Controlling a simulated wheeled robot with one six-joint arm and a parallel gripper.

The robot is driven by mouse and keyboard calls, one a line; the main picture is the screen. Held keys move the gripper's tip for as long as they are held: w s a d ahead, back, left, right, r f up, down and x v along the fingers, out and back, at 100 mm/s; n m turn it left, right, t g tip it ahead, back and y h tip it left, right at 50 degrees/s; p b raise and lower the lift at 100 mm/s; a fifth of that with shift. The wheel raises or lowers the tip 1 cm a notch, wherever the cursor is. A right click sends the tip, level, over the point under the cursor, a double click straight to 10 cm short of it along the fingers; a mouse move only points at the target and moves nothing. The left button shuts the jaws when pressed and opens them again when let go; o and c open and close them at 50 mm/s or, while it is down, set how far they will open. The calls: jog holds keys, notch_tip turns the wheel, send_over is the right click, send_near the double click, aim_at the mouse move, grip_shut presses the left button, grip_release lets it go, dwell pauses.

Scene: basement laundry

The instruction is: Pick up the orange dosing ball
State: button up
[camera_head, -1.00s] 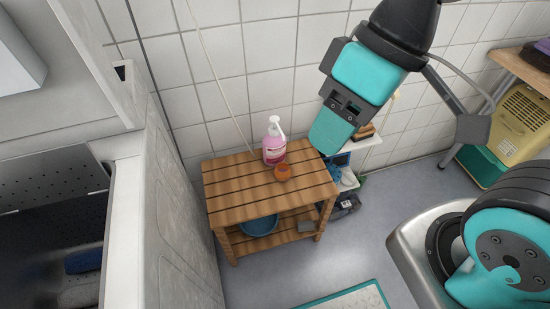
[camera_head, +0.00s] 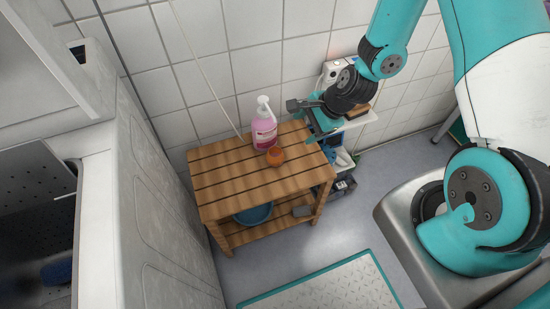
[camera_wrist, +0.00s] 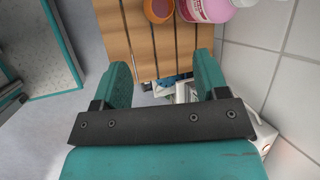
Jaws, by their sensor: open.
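The orange dosing ball (camera_head: 275,156) sits on the slatted wooden table (camera_head: 225,178), in front of a pink bottle (camera_head: 264,130) with a white pump top. In the wrist view the ball (camera_wrist: 158,9) is at the top edge, partly cut off, with the bottle (camera_wrist: 205,8) just right of it. My gripper (camera_head: 310,122) is at the right end of the table, a short way right of the ball. In the wrist view my gripper (camera_wrist: 163,75) has its two teal fingers wide apart with nothing between them. The ball lies ahead of the fingers, not touching them.
The tiled wall (camera_head: 215,60) runs close behind the table. A blue basin (camera_head: 254,214) is on the lower shelf. A white shelf unit (camera_head: 362,122) stands right of the table. A large grey appliance (camera_head: 150,200) stands to the left. The table's front left part is clear.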

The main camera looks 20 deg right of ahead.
aim_at(279, 153)
jog(key=shift+m, duration=0.4)
jog(key=x, duration=0.4)
jog(key=b+x, duration=0.1)
jog(key=x, duration=0.3)
jog(key=d+b+x, duration=0.1)
jog(key=x, duration=0.3)
jog(key=shift+s+f, duration=0.1)
jog(key=shift+f, duration=0.4)
jog(key=shift+b+x, duration=0.45)
jog(key=shift+x, duration=2.55)
jog(key=shift+a+r, duration=0.1)
jog(key=c, duration=0.6)
jog(key=shift+r, duration=0.1)
jog(key=shift+c, duration=0.2)
